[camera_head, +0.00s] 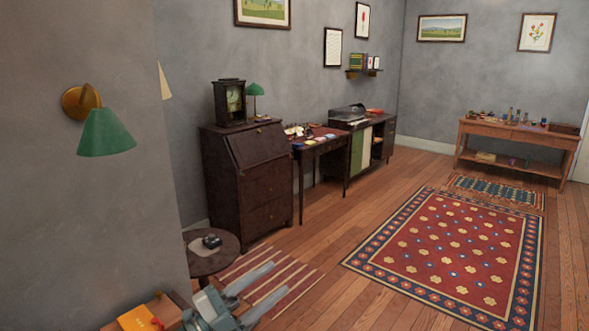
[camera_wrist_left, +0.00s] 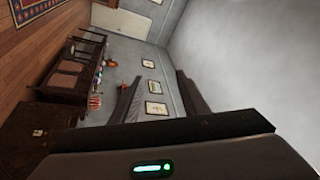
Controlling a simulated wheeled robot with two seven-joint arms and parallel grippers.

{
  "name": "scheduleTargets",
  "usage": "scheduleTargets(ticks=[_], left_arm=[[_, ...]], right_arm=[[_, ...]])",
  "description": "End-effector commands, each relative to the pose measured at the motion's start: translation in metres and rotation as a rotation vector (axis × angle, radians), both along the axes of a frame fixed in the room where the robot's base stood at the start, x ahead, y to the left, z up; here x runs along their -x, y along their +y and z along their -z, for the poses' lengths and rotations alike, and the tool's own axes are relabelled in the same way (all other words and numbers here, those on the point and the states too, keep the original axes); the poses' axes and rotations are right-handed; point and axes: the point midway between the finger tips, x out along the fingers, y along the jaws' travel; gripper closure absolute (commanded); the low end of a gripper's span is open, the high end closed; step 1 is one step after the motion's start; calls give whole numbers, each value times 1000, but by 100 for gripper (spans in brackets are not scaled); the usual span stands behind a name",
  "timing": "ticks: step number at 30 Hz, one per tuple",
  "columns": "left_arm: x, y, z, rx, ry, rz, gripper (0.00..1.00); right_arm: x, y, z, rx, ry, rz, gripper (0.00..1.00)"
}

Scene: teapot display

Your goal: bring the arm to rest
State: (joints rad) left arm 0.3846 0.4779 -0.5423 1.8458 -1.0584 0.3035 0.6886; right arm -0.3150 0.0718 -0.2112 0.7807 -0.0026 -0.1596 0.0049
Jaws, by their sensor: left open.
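My left gripper (camera_head: 276,281) is low in the head view, left of centre. Its two grey fingers are spread apart and point up and to the right, with nothing between them. The striped rug shows behind the fingers. In the left wrist view, which is turned on its side, two dark fingers (camera_wrist_left: 157,82) also stand apart with only wall and pictures beyond. My right gripper is not in view.
A small round table (camera_head: 200,262) with a dark object on it stands just left of the gripper. An orange book (camera_head: 138,319) lies on a wooden surface at the bottom left. A dark bureau (camera_head: 245,180) stands behind. The patterned rug (camera_head: 450,250) is clear.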

Motion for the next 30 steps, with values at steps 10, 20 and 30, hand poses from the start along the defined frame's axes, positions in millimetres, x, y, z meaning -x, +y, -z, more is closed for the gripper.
scheduleTargets(ticks=[10,20,30], left_arm=[[16,97,52,401,341,-516,59],[114,174,196,473,905,-955,59],[263,183,294,335,1437,-1144,59]], right_arm=[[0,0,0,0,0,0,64],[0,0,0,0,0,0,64],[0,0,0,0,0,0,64]])
